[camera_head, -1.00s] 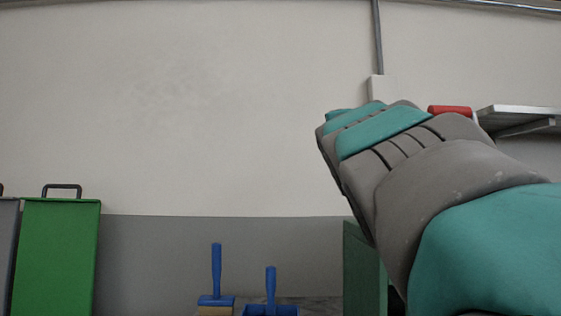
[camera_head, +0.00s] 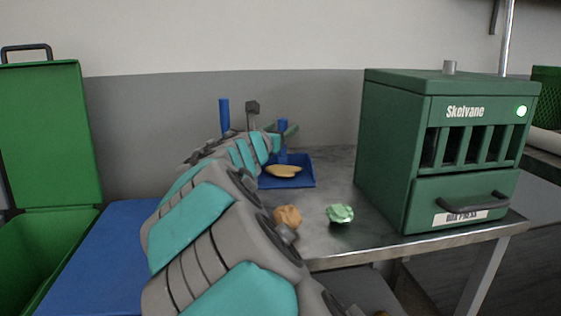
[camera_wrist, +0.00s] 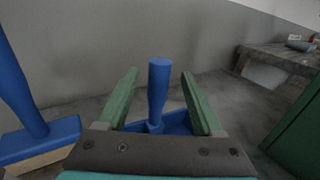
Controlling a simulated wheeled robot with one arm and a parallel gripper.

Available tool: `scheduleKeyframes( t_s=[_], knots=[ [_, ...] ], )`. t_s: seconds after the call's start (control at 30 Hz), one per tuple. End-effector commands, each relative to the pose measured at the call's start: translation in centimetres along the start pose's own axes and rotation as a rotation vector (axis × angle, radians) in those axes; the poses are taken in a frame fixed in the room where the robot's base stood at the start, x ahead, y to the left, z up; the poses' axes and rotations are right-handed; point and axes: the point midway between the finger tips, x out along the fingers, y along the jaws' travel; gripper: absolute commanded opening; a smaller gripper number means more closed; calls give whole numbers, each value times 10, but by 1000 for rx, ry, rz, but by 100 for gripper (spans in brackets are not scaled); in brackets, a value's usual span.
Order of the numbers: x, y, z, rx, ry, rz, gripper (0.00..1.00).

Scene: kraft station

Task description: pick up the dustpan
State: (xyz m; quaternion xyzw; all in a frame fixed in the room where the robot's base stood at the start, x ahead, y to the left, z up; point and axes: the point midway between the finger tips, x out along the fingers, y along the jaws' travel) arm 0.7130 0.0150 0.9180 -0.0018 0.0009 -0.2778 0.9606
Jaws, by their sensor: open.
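The blue dustpan (camera_head: 301,181) lies on the metal table with its handle (camera_head: 283,137) standing upright. A tan, chip-like piece (camera_head: 283,171) sits in its pan. In the wrist view the dustpan's handle (camera_wrist: 158,88) rises between the two green fingers of my gripper (camera_wrist: 160,96), with space on both sides. The pan (camera_wrist: 176,122) shows behind the gripper's body, partly hidden. My gripper is open and holds nothing. In the head view my arm hides part of the table and most of the gripper.
A blue brush (camera_wrist: 40,136) stands close on the left. A green Skelvane press (camera_head: 440,150) stands on the table (camera_head: 331,245) at right. Crumpled tan (camera_head: 288,215) and green (camera_head: 340,213) pieces lie nearer the front edge. An open green bin (camera_head: 52,135) is at left.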

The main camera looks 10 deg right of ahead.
Motion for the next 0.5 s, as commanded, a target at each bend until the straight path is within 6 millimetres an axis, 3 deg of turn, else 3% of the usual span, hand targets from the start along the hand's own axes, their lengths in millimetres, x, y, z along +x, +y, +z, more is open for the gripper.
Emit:
scheduleKeyframes(
  t_s=[0.3, 0.5],
  knots=[
    [41, 2, -6, 3, 1, 1, 68],
    [49, 1, -5, 4, 0, 1, 68]
  ],
)
